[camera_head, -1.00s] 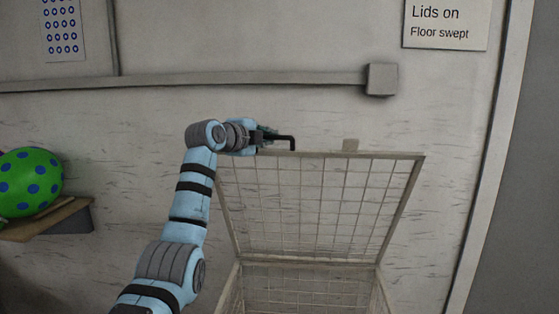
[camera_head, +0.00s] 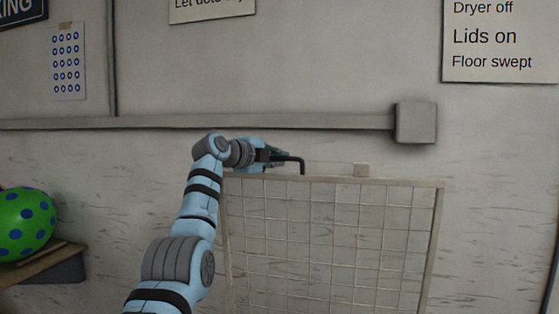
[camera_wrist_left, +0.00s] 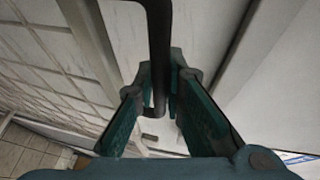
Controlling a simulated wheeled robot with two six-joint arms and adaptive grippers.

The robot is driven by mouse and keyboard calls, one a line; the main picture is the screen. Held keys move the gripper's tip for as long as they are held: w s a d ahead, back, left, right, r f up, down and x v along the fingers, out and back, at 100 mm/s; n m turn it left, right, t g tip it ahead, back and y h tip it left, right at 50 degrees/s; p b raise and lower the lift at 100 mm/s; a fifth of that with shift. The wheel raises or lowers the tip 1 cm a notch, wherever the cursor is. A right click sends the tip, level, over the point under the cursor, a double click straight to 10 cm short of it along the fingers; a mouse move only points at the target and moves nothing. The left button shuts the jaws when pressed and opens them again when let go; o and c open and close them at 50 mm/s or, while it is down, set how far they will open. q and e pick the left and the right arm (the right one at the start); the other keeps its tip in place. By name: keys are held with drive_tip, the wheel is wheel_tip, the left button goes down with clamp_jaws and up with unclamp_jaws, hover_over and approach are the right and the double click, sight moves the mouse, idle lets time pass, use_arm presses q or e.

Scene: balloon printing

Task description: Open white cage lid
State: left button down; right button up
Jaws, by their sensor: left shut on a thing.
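The white cage lid (camera_head: 335,240), a wire grid in a pale frame, stands raised in front of the wall in the head view. Its lower part runs out of the picture. A black bent handle (camera_head: 301,166) sits at its top edge. My left gripper (camera_head: 282,158) is at that handle, shut on it. In the left wrist view the handle (camera_wrist_left: 158,50) runs down between the two green fingers of the left gripper (camera_wrist_left: 158,105), and the lid's grid (camera_wrist_left: 50,65) shows at the left. The cage body is out of the head view. My right gripper is not in view.
A grey conduit (camera_head: 200,122) with a box (camera_head: 415,122) runs along the wall above the lid. A green ball with blue dots (camera_head: 24,222) rests on a shelf (camera_head: 40,262) at the left. Wall signs (camera_head: 495,40) hang higher up.

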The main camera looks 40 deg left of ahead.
use_arm(q)
drive_tip(key=shift+f, duration=0.15)
drive_tip(key=c, duration=1.8)
unclamp_jaws()
drive_tip(key=shift+o, duration=0.7)
drive_tip(key=shift+w, duration=0.1)
drive_tip(key=s+r, duration=0.2)
drive_tip(key=s, duration=1)
drive_tip(key=shift+r, duration=0.15)
drive_tip(key=shift+w, duration=0.2)
